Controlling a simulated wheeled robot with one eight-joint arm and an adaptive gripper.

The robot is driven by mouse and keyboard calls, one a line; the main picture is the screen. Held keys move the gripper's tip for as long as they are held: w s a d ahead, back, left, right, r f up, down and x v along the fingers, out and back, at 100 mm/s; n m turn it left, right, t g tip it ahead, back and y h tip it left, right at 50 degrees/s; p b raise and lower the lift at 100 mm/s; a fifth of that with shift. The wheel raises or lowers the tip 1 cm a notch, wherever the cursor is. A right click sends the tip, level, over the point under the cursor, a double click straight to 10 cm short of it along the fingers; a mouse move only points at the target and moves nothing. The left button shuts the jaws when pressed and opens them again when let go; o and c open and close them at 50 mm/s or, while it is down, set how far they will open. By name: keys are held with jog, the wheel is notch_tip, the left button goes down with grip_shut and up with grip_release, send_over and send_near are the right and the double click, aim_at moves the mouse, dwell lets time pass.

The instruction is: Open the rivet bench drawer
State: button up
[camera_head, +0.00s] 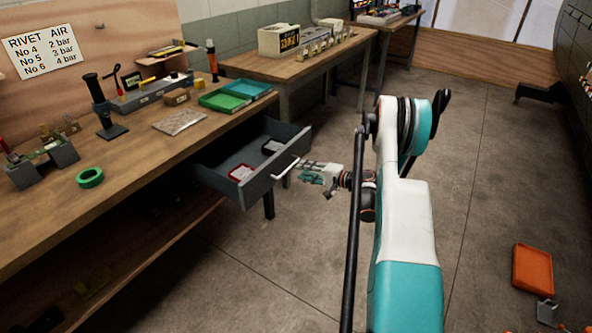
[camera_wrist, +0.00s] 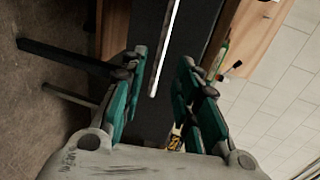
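The rivet bench drawer (camera_head: 238,189) is grey and stands pulled out from the front of the wooden bench (camera_head: 185,135). A red-edged box (camera_head: 241,172) and a dark box (camera_head: 272,146) lie inside it. Its pale bar handle (camera_head: 285,169) is on the front panel, and the bar also shows in the wrist view (camera_wrist: 165,48). My gripper (camera_head: 304,168) is just in front of the handle. In the wrist view my gripper's teal fingers (camera_wrist: 160,68) are apart, one on each side of the bar, with visible gaps. Whether the bar lies fully between the fingertips in depth is unclear.
Green trays (camera_head: 232,93), a grey plate (camera_head: 180,121) and a green tape roll (camera_head: 90,177) lie on the bench top. A second bench (camera_head: 300,65) stands behind. An orange tray (camera_head: 532,268) lies at right. The floor beside my arm is mostly clear.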

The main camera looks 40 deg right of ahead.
jog(key=v, duration=0.6)
dwell(0.4)
